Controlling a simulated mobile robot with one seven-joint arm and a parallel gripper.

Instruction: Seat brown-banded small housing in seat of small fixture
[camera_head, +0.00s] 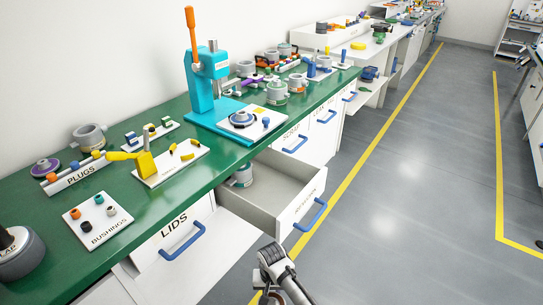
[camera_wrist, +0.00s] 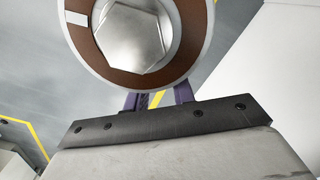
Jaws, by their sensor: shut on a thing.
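The brown-banded housing (camera_wrist: 95,45) fills the top of the wrist view. It is a grey round part with a brown ring, a white mark on the ring and a bright hollow middle. My gripper (camera_wrist: 158,97) is shut on it, with its purple fingers at the near rim; their tips are partly hidden behind the housing. In the head view only a part of my arm shows at the bottom, and the held housing is not clear there.
The teal press (camera_head: 203,87) with an orange lever stands on the green bench (camera_head: 70,245). An open drawer (camera_head: 270,187) juts out below it, holding another grey housing (camera_head: 242,176). Plugs, bushings and several housings crowd the bench. The grey floor to the right is clear.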

